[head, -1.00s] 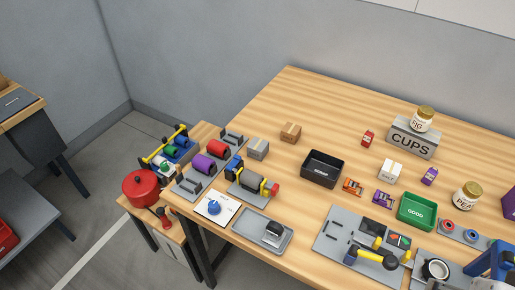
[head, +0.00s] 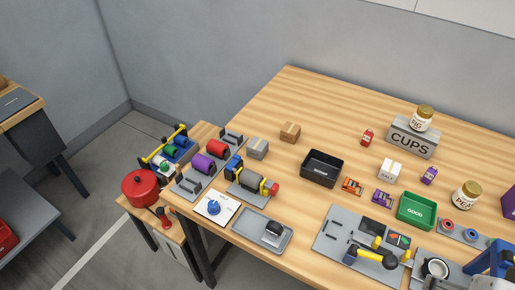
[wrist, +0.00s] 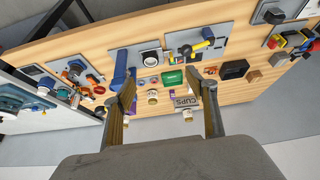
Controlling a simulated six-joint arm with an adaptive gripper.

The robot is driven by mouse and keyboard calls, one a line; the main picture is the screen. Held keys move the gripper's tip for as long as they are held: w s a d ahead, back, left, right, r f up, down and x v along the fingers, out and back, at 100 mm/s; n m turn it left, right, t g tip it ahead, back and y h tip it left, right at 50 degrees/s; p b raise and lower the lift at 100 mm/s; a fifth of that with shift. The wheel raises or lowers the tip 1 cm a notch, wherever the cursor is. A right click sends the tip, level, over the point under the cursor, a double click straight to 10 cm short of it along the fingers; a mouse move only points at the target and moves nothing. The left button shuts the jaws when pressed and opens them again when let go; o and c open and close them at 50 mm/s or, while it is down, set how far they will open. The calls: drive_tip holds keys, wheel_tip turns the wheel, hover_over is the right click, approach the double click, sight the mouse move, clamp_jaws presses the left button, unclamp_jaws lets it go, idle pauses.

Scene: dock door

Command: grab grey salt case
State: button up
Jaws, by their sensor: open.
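A small grey box (head: 258,148) stands upright on the wooden table near its left end, in the head view. It is the likeliest grey salt case, but I cannot read any label on it. In the wrist view a small grey box (wrist: 278,61) shows far to the right, beyond the black bin. My gripper (wrist: 163,85) is open and empty in the wrist view, its two fingers wide apart. It is well away from the grey box. My gripper does not show in the head view.
A brown carton (head: 290,132) stands right of the grey box, and a black bin (head: 322,168) is farther right. A larger grey CUPS box (head: 411,138) stands at the back right. The back left tabletop is clear.

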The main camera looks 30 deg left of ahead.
drive_tip(key=w+a+r+n+t, duration=0.15)
drive_tip(key=w+r+n, duration=0.35)
drive_tip(key=w, duration=0.7)
drive_tip(key=w+d+r+n+t, duration=0.1)
drive_tip(key=w+r+n+t, duration=0.2)
drive_tip(key=w+n, duration=0.75)
drive_tip(key=w+a+n+t+y, duration=0.2)
drive_tip(key=w+a+n+y, duration=0.2)
drive_tip(key=w+a+n, duration=1.15)
drive_tip(key=w+a+f+n+g+y, duration=0.25)
drive_tip(key=a+f+n, duration=0.25)
drive_tip(key=a, duration=0.4)
drive_tip(key=w+a+f+n+g+y, duration=0.1)
drive_tip(key=w+a+f+n+y, duration=0.35)
drive_tip(key=a, duration=0.45)
drive_tip(key=n+g+y, duration=0.3)
drive_tip(key=n+g, duration=0.7)
drive_tip(key=n, duration=0.4)
approach(257, 148)
drive_tip(key=w+a, duration=0.2)
drive_tip(key=shift+a+f, duration=0.2)
drive_tip(key=shift+a, duration=0.15)
